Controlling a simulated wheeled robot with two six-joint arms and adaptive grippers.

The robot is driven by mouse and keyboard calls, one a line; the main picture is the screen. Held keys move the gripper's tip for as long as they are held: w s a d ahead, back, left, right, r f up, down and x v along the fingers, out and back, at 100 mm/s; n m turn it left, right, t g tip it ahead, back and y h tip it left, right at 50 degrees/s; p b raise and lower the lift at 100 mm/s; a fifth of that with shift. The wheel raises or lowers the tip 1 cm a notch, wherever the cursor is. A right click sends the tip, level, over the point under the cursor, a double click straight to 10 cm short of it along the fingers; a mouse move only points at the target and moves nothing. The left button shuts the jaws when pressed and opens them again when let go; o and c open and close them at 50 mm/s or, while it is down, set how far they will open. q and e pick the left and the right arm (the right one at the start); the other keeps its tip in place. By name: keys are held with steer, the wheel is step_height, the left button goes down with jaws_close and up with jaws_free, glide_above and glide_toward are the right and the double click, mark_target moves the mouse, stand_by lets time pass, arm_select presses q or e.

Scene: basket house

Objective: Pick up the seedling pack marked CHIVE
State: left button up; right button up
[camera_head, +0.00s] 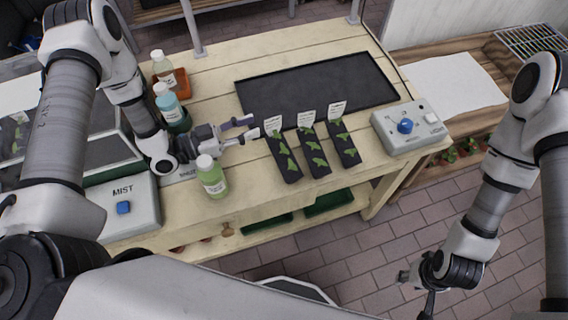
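Three dark, narrow seedling packs stand side by side on the pale wooden bench: a left pack (284,160), a middle pack (315,152) and a right pack (345,145). Each holds green seedlings and has a white label at its far end. The label print is too small to read, so I cannot tell which is CHIVE. My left gripper (252,127) is open and empty, just left of the left pack's label. My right gripper (412,284) is low at the lower right, off the bench over the brick floor; its fingers are not clear.
A green-filled bottle (213,180) stands close below my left gripper. More bottles (172,110) and an orange container (182,84) are behind my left arm. A black mat (315,88) lies behind the packs. A grey box with a blue knob (410,127) is to their right.

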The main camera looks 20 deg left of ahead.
mark_target(273, 119)
arm_select(q)
steer(key=b+x, duration=0.1)
steer(key=x, duration=0.6)
steer(key=shift+f+b, duration=0.2)
steer(key=shift+b, duration=0.15)
steer(key=shift+w, duration=0.15)
steer(key=shift+a, duration=0.15)
steer(key=c, duration=0.3)
steer(key=shift+s+r, duration=0.1)
steer(key=shift+s, duration=0.15)
jaws_close()
steer(key=shift+w, duration=0.1)
arm_select(e)
steer(key=f, duration=0.2)
steer(key=shift+s+a+f, duration=0.15)
steer(key=shift+a+f, duration=0.05)
steer(key=shift+f, duration=0.1)
